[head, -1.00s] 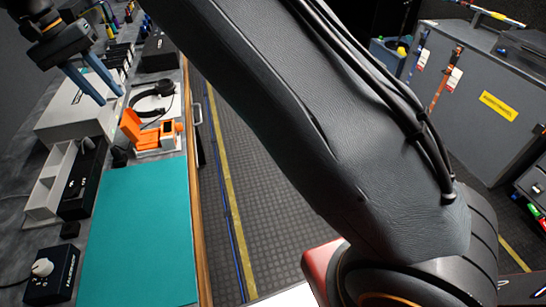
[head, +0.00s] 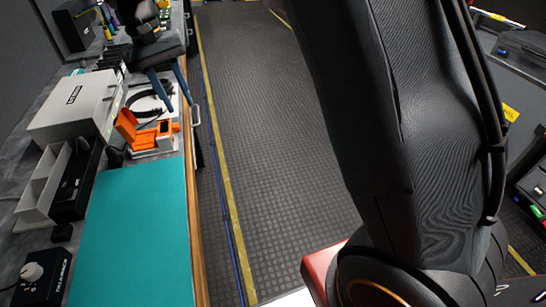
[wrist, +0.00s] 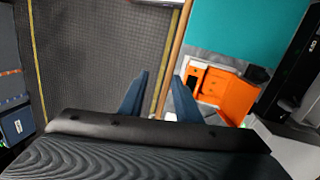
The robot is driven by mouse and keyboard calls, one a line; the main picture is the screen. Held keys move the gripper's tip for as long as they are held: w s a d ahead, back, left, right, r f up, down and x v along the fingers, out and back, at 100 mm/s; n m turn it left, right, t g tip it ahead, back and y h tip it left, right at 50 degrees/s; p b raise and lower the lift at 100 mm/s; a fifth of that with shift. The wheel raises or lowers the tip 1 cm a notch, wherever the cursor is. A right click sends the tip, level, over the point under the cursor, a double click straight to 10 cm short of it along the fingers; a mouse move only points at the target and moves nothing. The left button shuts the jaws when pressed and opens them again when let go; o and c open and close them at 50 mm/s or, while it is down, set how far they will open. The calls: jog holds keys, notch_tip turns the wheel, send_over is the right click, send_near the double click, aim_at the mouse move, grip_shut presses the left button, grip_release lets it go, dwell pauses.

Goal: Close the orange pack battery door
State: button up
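The orange pack (head: 150,137) sits on a white base on the desk, just beyond the teal mat. Its battery door (head: 126,124) appears open, standing up on the pack's left side. In the wrist view the pack (wrist: 212,84) lies to the right of my fingers, with its door (wrist: 238,100) swung out on the far right side. My gripper (head: 176,80) is open and empty, with blue fingers apart, above the desk's edge beyond the pack. It also shows in the wrist view (wrist: 160,76), touching nothing that I can see.
Black headphones (head: 146,102) lie just behind the pack. A grey box (head: 75,106) and a white divided tray (head: 42,188) stand to the left. The teal mat (head: 135,235) is bare.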

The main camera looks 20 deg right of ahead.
jog(key=s+d+f+b, duration=0.1)
jog(key=s+d+f, duration=0.4)
jog(key=s+d, duration=0.4)
jog(key=s+d+f+y+b, duration=0.1)
jog(key=s+d+f, duration=0.3)
jog(key=s+d, duration=0.5)
jog(key=shift+s+d+f+t+y+b, duration=0.25)
jog(key=shift+s+f+t+y+b, duration=0.1)
jog(key=shift+b, duration=0.25)
